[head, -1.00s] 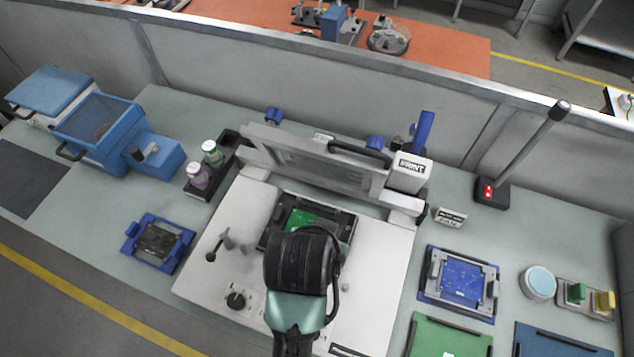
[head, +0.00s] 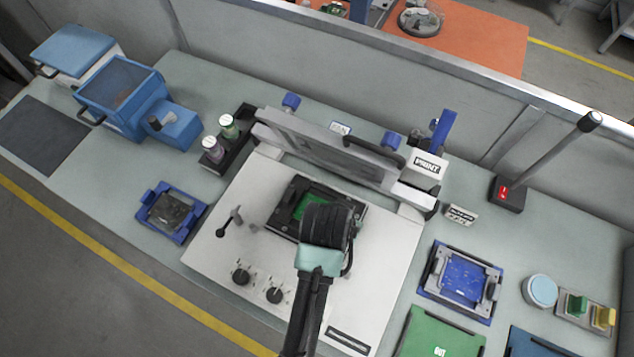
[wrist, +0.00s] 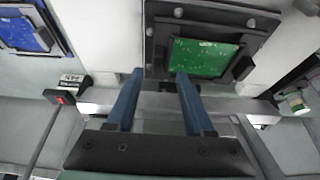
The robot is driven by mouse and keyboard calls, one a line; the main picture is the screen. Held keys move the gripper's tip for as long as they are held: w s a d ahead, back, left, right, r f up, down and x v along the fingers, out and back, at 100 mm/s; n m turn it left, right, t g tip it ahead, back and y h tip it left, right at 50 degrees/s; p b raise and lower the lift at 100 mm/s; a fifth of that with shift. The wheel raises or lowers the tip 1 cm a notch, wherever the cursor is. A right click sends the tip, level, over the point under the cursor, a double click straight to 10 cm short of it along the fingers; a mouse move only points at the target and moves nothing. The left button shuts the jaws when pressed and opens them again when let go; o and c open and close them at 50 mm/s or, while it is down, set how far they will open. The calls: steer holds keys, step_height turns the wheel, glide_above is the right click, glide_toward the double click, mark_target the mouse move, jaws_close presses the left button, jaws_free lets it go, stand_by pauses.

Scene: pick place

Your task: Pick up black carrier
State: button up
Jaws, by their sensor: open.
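The black carrier (head: 288,200) is a flat dark frame around a green circuit board (head: 307,205). It sits on the white printer bed under the raised lid. In the wrist view the black carrier (wrist: 221,15) and its green board (wrist: 200,58) are at the top centre. My gripper (wrist: 160,75) is open and empty, with two blue fingers apart. Its tips appear at the board's lower left edge in that view; I cannot tell the gap in height. In the head view my gripper hides the front right part of the carrier, and its fingertips are hidden.
The printer lid (head: 320,148) stands raised just behind the carrier. A blue carrier (head: 172,212) lies left and another blue carrier (head: 460,280) right of the printer (head: 215,255). Two bottles in a black holder (head: 240,145) and a lever post (head: 545,155) stand nearby.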

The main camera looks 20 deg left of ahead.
steer(key=shift+d+p+x, duration=0.2)
steer(key=shift+p+x, duration=0.1)
steer(key=shift+x, duration=1.95)
